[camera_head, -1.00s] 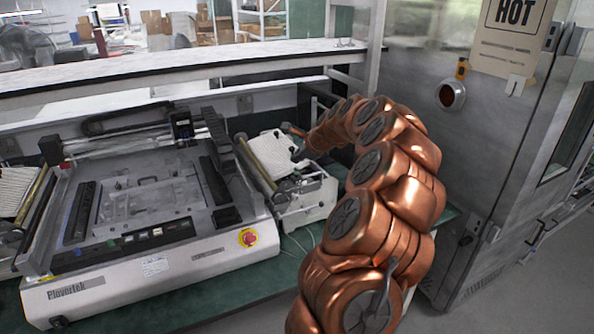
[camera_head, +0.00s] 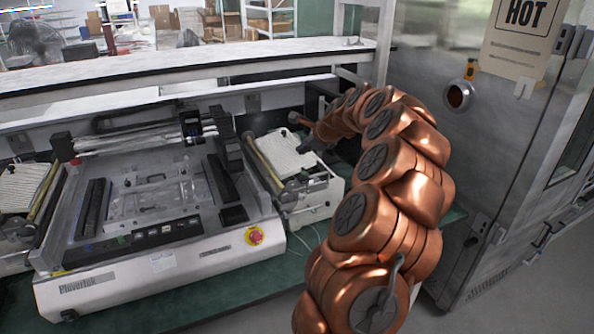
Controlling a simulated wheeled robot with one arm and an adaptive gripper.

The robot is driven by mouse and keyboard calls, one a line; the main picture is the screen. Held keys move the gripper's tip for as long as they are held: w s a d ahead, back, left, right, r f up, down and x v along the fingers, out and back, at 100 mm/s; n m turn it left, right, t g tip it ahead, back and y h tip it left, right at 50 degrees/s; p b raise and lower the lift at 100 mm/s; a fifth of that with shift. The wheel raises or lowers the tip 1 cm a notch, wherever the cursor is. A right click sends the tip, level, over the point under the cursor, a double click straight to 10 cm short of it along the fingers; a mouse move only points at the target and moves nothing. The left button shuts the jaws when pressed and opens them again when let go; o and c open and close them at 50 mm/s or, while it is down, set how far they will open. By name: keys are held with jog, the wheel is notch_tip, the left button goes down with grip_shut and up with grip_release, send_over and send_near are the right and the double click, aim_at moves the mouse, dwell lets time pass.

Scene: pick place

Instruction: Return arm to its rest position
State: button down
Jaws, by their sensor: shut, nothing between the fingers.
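My copper-coloured arm (camera_head: 385,185) rises from the lower right and curves back and left over the green bench.
A large grey machine (camera_head: 120,282) with a red stop button (camera_head: 255,236) fills the left of the bench (camera_head: 285,283). A steel cabinet (camera_head: 480,170) with a "HOT" sign (camera_head: 522,35) stands close to my arm's right. A white shelf edge (camera_head: 190,72) runs behind.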

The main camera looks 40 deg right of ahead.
jog(key=w+a+r+n+g+y, duration=0.1)
jog(key=a+n, duration=0.2)
jog(key=a, duration=0.5)
jog(key=a+r+n+y, duration=0.1)
jog(key=a+n+y, duration=0.15)
jog(key=a, duration=0.55)
jog(key=s+a+n+g, duration=0.2)
jog(key=s+a+n, duration=0.25)
jog(key=a, duration=0.45)
jog(key=s+a+n+g, duration=0.1)
jog(key=s+a+n, duration=0.3)
jog(key=a, duration=0.5)
jog(key=s+a+f+n+g, duration=0.2)
jog(key=s+n, duration=0.3)
jog(key=s, duration=0.5)
jog(key=s+a+f+n+g+h, duration=0.1)
jog(key=s+a+n, duration=0.3)
jog(key=s, duration=0.6)
jog(key=s+a+f+n+g+h, duration=0.1)
jog(key=s+a+f+n+g, duration=0.2)
jog(key=s, duration=0.7)
jog(key=f+n+g, duration=0.1)
jog(key=n, duration=0.1)
jog(key=shift+s+a+n, duration=0.3)
jog(key=shift+a, duration=0.05)
